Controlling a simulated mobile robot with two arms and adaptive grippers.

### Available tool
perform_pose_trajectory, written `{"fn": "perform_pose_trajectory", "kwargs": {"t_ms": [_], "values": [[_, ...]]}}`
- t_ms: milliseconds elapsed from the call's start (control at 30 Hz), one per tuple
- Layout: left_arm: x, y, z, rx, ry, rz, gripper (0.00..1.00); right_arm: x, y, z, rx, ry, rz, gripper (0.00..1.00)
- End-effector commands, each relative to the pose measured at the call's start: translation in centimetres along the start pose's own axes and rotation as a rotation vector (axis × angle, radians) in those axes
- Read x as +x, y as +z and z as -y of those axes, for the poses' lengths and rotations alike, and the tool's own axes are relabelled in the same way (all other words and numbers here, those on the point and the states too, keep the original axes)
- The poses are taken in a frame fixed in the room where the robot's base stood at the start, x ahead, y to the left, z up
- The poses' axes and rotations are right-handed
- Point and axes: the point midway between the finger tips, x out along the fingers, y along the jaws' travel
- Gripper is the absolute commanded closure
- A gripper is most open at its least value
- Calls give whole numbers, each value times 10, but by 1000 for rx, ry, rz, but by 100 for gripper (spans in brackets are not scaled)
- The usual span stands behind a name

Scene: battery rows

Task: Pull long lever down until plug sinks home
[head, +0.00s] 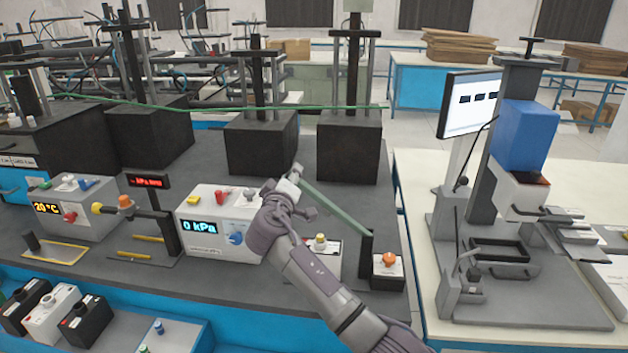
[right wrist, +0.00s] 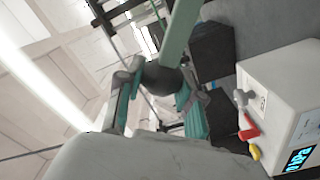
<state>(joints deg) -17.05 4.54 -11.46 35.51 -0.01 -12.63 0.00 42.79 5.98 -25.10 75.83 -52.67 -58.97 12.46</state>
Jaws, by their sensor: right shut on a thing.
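The long lever (head: 335,208) is a green bar. It slopes up to the left from a black upright post (head: 366,256) on the bench. My right gripper (head: 293,178) is shut on the lever's raised free end. In the right wrist view the gripper (right wrist: 160,85) closes around a dark round knob (right wrist: 160,77) at the end of the green bar (right wrist: 181,32). An orange plug-like knob (head: 389,259) sits on top of a small white and black box (head: 388,272) beside the post. How deep it sits is too small to tell. My left gripper is out of view.
A white box with a 0 kPa display (head: 213,235) stands left of my right arm; a small box with a pale knob (head: 320,243) is partly behind the arm. Black blocks with columns (head: 348,150) stand behind. A second bench (head: 412,200) is at the right.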

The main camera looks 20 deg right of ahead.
Motion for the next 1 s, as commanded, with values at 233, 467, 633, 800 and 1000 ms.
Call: {"fn": "perform_pose_trajectory", "kwargs": {"t_ms": [233, 467, 633, 800, 1000], "values": [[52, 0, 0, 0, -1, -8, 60, 0, 12, 69, -234, -4, 0, 100], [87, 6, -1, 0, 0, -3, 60, 0, 29, 116, -432, -3, 0, 100], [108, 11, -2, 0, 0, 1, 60, 0, 42, 140, -548, -2, 0, 100], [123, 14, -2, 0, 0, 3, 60, 0, 53, 156, -574, -3, 1, 100], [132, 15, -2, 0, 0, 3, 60, 0, 60, 165, -570, -5, 2, 100]]}}
